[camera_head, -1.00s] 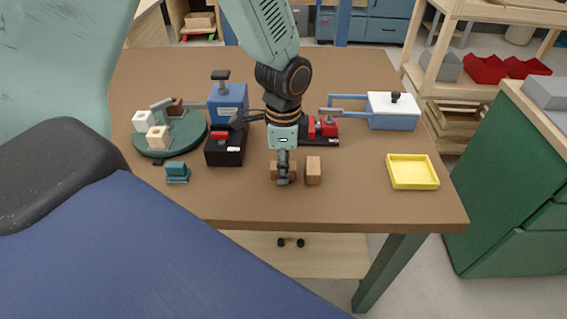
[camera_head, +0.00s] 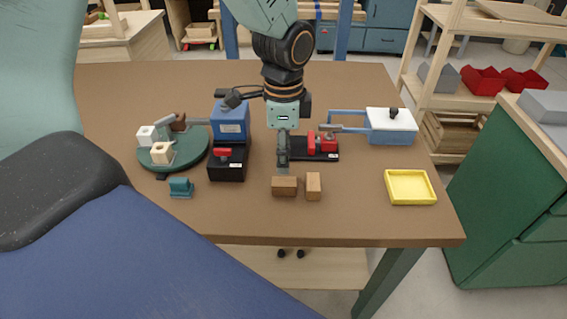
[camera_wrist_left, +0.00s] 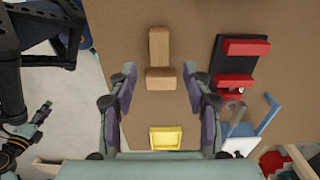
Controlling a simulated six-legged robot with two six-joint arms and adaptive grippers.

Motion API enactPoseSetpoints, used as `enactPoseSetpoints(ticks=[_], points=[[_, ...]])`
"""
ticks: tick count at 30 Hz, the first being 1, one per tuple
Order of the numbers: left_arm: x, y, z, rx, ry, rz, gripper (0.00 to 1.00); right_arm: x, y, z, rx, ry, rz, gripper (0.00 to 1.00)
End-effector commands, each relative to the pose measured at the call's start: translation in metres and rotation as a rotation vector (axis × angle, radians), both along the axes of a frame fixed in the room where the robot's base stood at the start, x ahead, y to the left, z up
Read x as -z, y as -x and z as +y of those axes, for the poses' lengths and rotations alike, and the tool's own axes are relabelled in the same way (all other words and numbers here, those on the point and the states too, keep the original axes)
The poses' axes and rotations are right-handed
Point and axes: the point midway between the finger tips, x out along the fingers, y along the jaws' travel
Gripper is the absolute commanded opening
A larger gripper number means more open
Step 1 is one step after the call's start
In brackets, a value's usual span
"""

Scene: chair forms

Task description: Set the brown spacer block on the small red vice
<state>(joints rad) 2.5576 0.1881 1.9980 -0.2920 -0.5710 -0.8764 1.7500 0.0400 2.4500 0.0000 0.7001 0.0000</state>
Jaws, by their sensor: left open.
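Two brown blocks lie side by side near the table's front edge; I cannot tell which is the spacer block. The left block (camera_head: 284,187) lies lengthwise across the view, the right block (camera_head: 313,186) end-on. The wrist view shows the left block (camera_wrist_left: 159,44) and right block (camera_wrist_left: 161,79) in line. My left gripper (camera_head: 283,170) is open and empty over the left block, pointing down; its fingers (camera_wrist_left: 160,72) are spread. The small red vice (camera_head: 322,143), on a black base, is behind the blocks; its two red jaws (camera_wrist_left: 238,65) are apart. My right gripper (camera_wrist_left: 41,112) is beyond the table edge, small.
A yellow tray (camera_head: 410,188) is at the right. A blue box with a white top (camera_head: 391,126) stands behind it. At left are a black block with a red part (camera_head: 227,162), a blue machine (camera_head: 230,123), a green turntable (camera_head: 190,152) and a teal piece (camera_head: 181,188).

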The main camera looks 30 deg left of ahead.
Motion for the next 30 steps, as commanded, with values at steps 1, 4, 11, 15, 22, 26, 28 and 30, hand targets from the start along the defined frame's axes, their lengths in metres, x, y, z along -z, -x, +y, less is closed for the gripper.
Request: enactPoseSetpoints(ticks=[1,4,11,15,22,26,28,30], points=[[-0.011,-0.001,0.000,0.000,0.000,-0.004,0.50,-0.004,0.000,0.000,0.000,0.000,0.000,0.40],[-0.023,-0.001,0.000,0.001,0.000,-0.002,0.50,-0.007,0.000,0.000,0.000,0.000,0.000,0.40],[-0.034,0.000,0.000,0.001,0.000,0.000,0.50,-0.009,0.000,0.000,0.000,0.000,0.000,0.40],[-0.033,0.000,0.000,0.001,0.000,0.000,0.50,-0.008,0.000,0.000,0.000,0.000,0.000,0.40],[-0.033,0.000,0.000,0.001,0.000,0.000,0.50,-0.008,0.000,0.000,0.000,0.000,0.000,0.40],[-0.033,0.000,0.000,0.001,0.000,0.000,0.50,-0.008,0.000,0.000,0.000,0.000,0.000,0.40],[-0.033,0.000,0.000,0.001,0.000,0.000,0.50,-0.008,0.000,0.000,0.000,0.000,0.000,0.40],[-0.033,0.001,0.000,0.001,-0.001,0.001,0.50,-0.008,0.000,0.000,0.000,0.000,0.000,0.40]])
